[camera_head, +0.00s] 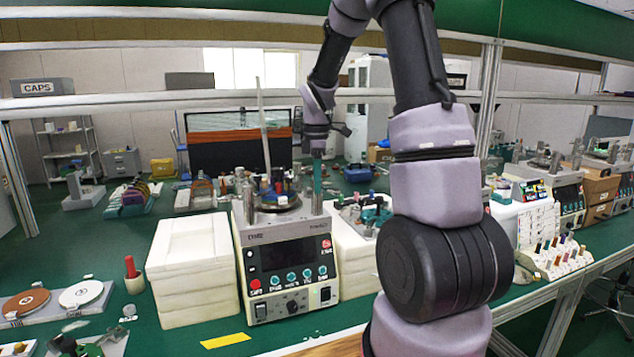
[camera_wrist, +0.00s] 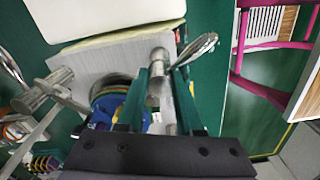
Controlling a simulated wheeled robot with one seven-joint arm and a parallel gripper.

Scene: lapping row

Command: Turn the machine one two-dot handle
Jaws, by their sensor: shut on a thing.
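The lapping machine (camera_head: 288,268) stands on the green bench, with a grey body and a dark control panel of buttons and a knob. Small colourful parts sit on its round top plate (camera_head: 277,203). My gripper (camera_head: 318,200) comes down from above at the right rear of the machine's top. In the wrist view, my gripper (camera_wrist: 160,90) has its two green fingers on either side of a metal handle post (camera_wrist: 157,72) on the grey machine top, shut on it. Any dots on the handle are too small to tell, and the fingers partly hide it.
White block stacks (camera_head: 192,265) stand close on the machine's left, with another on its right. A thin upright rod (camera_head: 263,125) rises at the machine's top left. A red-handled tool (camera_head: 131,270) stands farther left. A yellow strip (camera_head: 226,341) lies in front on open bench.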

